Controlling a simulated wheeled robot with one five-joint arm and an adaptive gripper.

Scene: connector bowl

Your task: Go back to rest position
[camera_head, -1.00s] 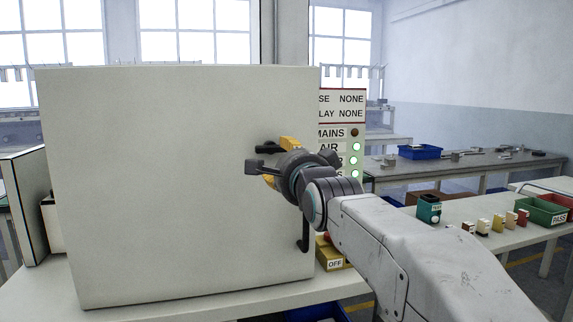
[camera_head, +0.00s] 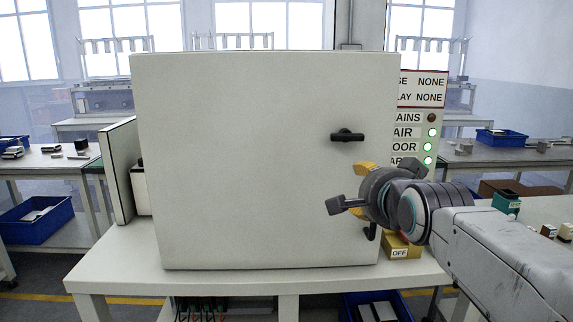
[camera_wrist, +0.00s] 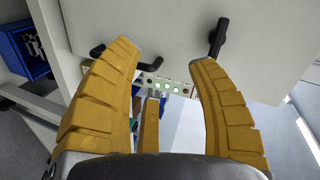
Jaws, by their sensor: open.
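My gripper (camera_head: 352,188) is in front of the lower right part of the large pale cabinet door (camera_head: 250,160) in the head view. It is open and empty. In the wrist view its yellow fingers (camera_wrist: 165,75) are spread apart with nothing held between them. A black handle (camera_head: 347,135) sits on the door above my gripper, clear of it. A second black handle (camera_head: 370,233), lower on the door, is partly hidden behind my gripper. Both dark handles also show in the wrist view, beyond the fingertips.
A panel (camera_head: 431,118) with one dark red and several green lamps stands behind the cabinet's right edge. A yellow box marked OFF (camera_head: 400,247) sits on the white bench (camera_head: 110,270) below my gripper. A teal device (camera_head: 506,203) is at the right. Blue bins (camera_head: 38,218) stand left.

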